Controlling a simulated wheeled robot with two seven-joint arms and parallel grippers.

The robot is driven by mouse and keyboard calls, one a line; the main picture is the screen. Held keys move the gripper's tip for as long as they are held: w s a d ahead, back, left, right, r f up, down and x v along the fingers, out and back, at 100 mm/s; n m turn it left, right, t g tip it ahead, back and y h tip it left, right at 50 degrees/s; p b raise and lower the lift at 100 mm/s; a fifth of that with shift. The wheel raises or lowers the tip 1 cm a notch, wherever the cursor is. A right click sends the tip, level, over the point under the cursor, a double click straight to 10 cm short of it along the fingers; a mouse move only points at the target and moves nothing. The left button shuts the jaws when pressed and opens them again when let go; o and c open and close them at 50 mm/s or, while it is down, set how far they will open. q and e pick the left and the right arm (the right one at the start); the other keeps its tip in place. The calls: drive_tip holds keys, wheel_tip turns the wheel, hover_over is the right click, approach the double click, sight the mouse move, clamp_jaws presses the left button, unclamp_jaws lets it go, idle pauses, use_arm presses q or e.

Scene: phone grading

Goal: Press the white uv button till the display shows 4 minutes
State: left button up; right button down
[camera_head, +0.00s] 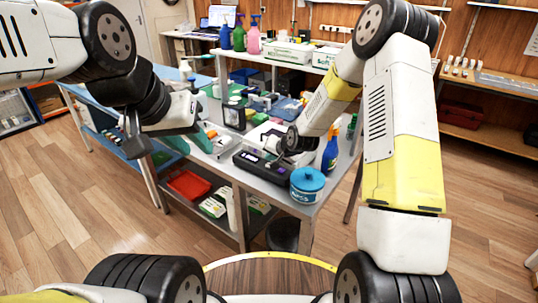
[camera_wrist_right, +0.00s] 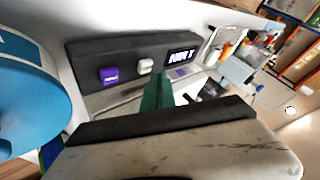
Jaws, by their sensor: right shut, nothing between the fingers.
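The black uv device (camera_head: 262,169) lies on the front part of the grey table, and its long panel fills the upper part of the right wrist view. That panel carries a purple button (camera_wrist_right: 110,75), the white button (camera_wrist_right: 145,66) and a lit display (camera_wrist_right: 181,57). The display appears upside down and seems to read 1 MIN. My right gripper (camera_head: 274,146) is over the device, shut and empty. Its green fingertips (camera_wrist_right: 158,88) are close to the white button; I cannot tell whether they touch it. My left gripper (camera_head: 134,142) hangs left of the table; its jaw opening is unclear.
A round blue tub (camera_head: 307,184) stands right beside the device, and a blue spray bottle (camera_head: 330,152) stands behind it. Phones, trays and small items crowd the table further back. A red tray (camera_head: 189,184) is on the lower shelf.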

drive_tip(key=shift+f, duration=0.1)
idle(0.7)
drive_tip(key=shift+f, duration=0.3)
drive_tip(key=shift+f, duration=0.5)
idle(0.8)
drive_tip(key=shift+r, duration=0.9)
drive_tip(key=shift+r, duration=0.1)
drive_tip(key=shift+r, duration=2.4)
